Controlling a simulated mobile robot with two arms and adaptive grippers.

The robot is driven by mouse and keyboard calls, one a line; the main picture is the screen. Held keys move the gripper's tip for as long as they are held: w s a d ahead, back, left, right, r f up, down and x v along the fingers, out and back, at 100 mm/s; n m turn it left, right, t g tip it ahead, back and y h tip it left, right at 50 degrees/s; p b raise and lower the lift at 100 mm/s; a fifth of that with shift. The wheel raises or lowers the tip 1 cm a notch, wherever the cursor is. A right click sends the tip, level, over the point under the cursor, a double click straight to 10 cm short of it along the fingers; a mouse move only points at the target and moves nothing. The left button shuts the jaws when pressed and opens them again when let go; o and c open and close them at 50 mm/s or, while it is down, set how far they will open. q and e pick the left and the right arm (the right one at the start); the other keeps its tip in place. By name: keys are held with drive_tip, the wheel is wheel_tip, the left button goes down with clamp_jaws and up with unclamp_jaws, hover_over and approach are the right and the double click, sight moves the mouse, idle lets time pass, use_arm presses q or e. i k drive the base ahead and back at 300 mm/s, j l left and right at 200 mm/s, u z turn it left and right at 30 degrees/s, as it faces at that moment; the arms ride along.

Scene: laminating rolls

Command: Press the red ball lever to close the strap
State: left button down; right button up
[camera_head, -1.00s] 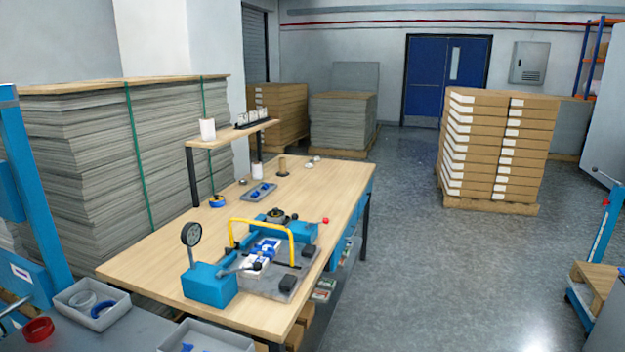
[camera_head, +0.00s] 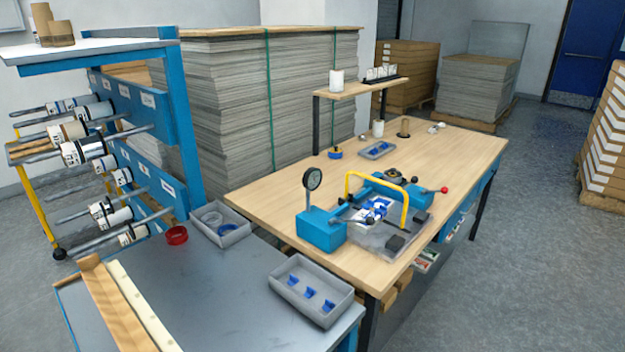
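The red ball (camera_head: 444,190) sits at the end of a short lever on the right side of a blue strapping device (camera_head: 322,229) on the wooden workbench (camera_head: 270,200). Neither of my grippers shows in the head view.
A blue roll rack (camera_head: 180,130) stands at left. Stacked sheets (camera_head: 235,100) rise behind the bench. The floor at right is open.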

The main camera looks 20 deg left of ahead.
sight(444, 189)
drive_tip(key=i+l, duration=0.3)
drive_tip(key=l, duration=0.25)
drive_tip(key=i+l+u, duration=0.35)
drive_tip(key=i+l, duration=0.8)
drive_tip(key=i+j+u, duration=0.1)
drive_tip(key=i, duration=0.3)
drive_tip(key=i+j+u, duration=0.1)
drive_tip(key=i, duration=0.3)
